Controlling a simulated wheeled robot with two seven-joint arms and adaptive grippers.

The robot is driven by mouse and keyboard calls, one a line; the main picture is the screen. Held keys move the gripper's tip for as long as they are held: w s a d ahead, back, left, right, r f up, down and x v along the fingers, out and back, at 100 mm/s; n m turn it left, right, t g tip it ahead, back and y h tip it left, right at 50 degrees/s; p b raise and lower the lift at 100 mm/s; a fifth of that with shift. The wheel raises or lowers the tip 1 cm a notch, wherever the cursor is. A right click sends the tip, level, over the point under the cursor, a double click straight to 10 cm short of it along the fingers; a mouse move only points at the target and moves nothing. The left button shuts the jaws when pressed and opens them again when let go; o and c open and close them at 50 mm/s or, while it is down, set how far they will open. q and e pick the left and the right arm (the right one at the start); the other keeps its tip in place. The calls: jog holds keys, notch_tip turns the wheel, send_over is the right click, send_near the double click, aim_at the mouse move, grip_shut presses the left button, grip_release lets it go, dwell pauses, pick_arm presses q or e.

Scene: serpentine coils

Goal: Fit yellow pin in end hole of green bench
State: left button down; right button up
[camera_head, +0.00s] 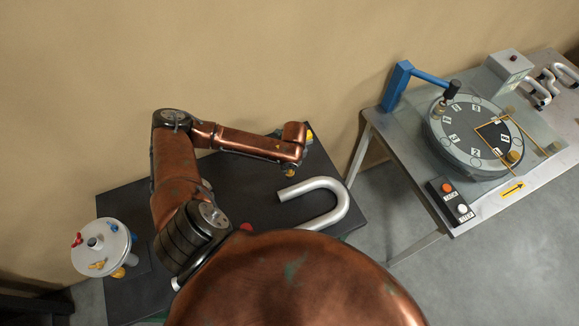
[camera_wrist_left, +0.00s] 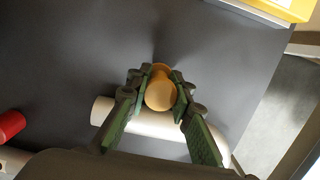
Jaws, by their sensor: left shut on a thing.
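My left gripper (camera_wrist_left: 157,78) is shut on the yellow pin (camera_wrist_left: 160,95), whose round orange-yellow head shows between the two green-padded fingers in the left wrist view. In the head view, the pin (camera_head: 290,173) shows as a small yellow spot under the end of my copper left arm, over the dark tabletop. The arm's end hides most of the gripper there. The lower part of the pin is hidden, and I cannot tell whether it touches anything. My right gripper is not in view.
A silver U-shaped tube (camera_head: 343,205) lies on the black table (camera_head: 125,205), close to the pin. A red cylinder (camera_wrist_left: 10,125) is at the left. A yellow-edged object (camera_wrist_left: 285,8) is at the far right corner. A round silver device (camera_head: 100,245) stands at the left.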

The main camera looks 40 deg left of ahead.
aim_at(289, 171)
pick_arm(q)
jog(key=shift+f+b, duration=0.3)
jog(key=shift+f, duration=0.65)
jog(key=shift+f, duration=0.25)
jog(key=shift+f, duration=0.4)
jog(key=shift+f, duration=0.15)
jog(key=c, duration=1.6)
grip_release()
